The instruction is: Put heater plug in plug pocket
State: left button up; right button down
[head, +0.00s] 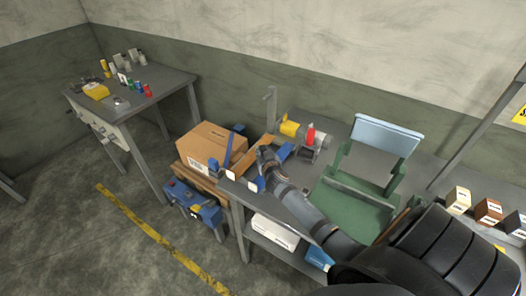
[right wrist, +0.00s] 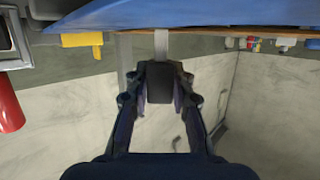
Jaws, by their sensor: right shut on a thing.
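My right gripper (head: 264,154) reaches over the bench's left end in the head view. In the right wrist view the right gripper (right wrist: 160,92) is shut on a dark block, which looks like the heater plug (right wrist: 160,80). The block sits between both fingers, and a pale grey strip shows behind it. In the head view the arm and small size hide the plug. I cannot pick out the plug pocket for certain; blue parts (head: 285,152) stand close to the gripper. My left gripper is not in view.
A yellow cylinder (head: 292,129) with a red part lies behind the gripper. A green stand with a pale blue top (head: 388,134) is to its right. A cardboard box (head: 205,143) is at left, above a blue case (head: 190,203). Small boxes (head: 488,210) sit far right.

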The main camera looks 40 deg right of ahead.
jog(key=shift+f, duration=0.2)
jog(key=c, duration=1.2)
grip_release()
jog(key=shift+r, duration=0.1)
jog(key=shift+o, duration=0.2)
jog(key=shift+r, duration=0.2)
jog(key=shift+s+a, duration=0.1)
jog(key=shift+s, duration=0.2)
jog(key=b+v, duration=0.1)
jog(key=v, duration=1)
jog(key=shift+s+r+b, duration=0.2)
jog(key=shift+b, duration=0.15)
